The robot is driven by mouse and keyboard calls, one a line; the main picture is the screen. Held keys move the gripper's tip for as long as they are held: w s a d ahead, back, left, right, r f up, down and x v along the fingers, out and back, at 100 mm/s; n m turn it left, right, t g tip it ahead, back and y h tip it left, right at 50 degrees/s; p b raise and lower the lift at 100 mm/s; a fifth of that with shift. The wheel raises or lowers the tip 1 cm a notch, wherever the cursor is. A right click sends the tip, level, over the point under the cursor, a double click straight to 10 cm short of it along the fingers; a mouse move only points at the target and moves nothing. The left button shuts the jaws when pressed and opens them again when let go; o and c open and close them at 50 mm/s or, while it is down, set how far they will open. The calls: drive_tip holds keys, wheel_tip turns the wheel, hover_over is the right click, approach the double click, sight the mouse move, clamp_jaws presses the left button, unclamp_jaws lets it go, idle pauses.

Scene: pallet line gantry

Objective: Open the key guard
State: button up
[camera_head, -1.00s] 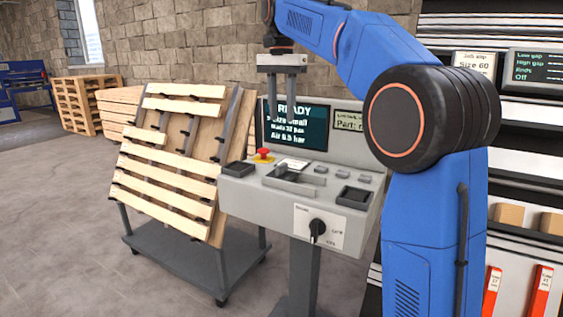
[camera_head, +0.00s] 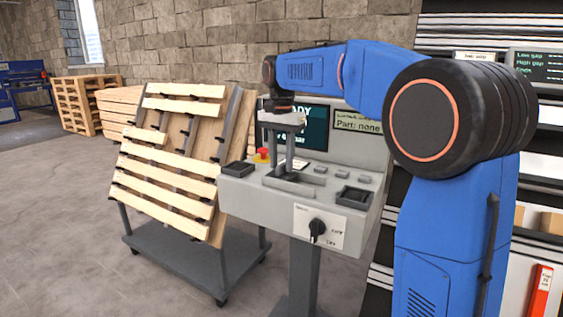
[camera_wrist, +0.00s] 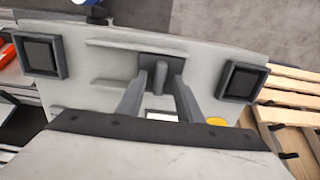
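The grey console (camera_head: 255,198) stands in the middle of the head view. A low grey guard (camera_head: 297,187) lies on its sloping top; I take it to be the key guard, and it looks lowered. In the wrist view, a small upright grey tab (camera_wrist: 161,76) stands at a dark patch, lined up between my fingertips. My gripper (camera_head: 284,170) points down just over the guard, its fingers apart; they also show in the wrist view (camera_wrist: 158,86). I cannot tell whether either finger touches the tab. Any key is hidden.
A red emergency button (camera_head: 262,155) and square dark-framed pockets (camera_head: 354,196) sit on the console top. A rotary knob (camera_head: 317,228) is on its front. A screen (camera_head: 312,132) rises close behind my gripper. A slatted pallet (camera_head: 168,170) leans on a cart at left.

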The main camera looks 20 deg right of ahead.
drive_tip(key=shift+f, duration=0.2)
clamp_jaws()
drive_tip(key=shift+s+d, duration=2.65)
unclamp_jaws()
